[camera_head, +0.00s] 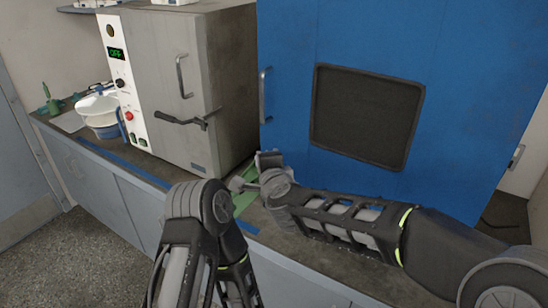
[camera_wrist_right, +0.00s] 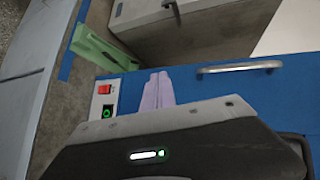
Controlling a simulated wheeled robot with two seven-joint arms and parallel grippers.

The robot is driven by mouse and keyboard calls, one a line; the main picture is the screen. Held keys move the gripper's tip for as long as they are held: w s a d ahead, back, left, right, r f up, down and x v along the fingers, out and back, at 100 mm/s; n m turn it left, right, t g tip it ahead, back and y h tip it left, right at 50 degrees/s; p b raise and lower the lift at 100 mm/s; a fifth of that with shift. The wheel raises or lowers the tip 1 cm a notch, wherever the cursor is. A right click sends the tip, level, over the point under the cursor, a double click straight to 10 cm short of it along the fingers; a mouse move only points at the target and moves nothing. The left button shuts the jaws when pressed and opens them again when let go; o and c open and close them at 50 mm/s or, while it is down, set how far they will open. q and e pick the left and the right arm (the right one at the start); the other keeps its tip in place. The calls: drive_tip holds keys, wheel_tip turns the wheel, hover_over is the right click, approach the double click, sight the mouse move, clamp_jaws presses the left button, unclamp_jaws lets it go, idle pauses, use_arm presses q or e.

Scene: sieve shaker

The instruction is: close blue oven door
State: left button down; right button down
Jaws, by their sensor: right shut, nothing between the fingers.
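The blue oven (camera_head: 460,120) is a large blue body with a dark mesh panel (camera_head: 365,115) in the face turned to me. A metal bar handle (camera_head: 264,95) stands at its left edge. In the right wrist view, the handle (camera_wrist_right: 240,68) is on a blue face (camera_wrist_right: 215,85) with a red switch at one end. I cannot tell how far the door is open. My right gripper (camera_head: 268,160) is low by the oven's left edge; its fingers (camera_wrist_right: 158,90) are shut, empty and apart from the handle. My left arm shows at bottom centre, its gripper out of view.
A grey oven (camera_head: 195,90) with a dark lever stands left of the blue one. A green object (camera_wrist_right: 100,45) lies on the counter (camera_wrist_right: 70,110) near my right gripper. A white and blue container (camera_head: 100,115) is at the far left.

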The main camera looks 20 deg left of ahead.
drive_tip(key=shift+s+a+r, duration=0.15)
drive_tip(key=shift+s+r, duration=0.05)
drive_tip(key=shift+s, duration=0.55)
drive_tip(key=shift+s+a+r, duration=0.1)
drive_tip(key=shift+s+r, duration=0.1)
drive_tip(key=shift+s, duration=0.55)
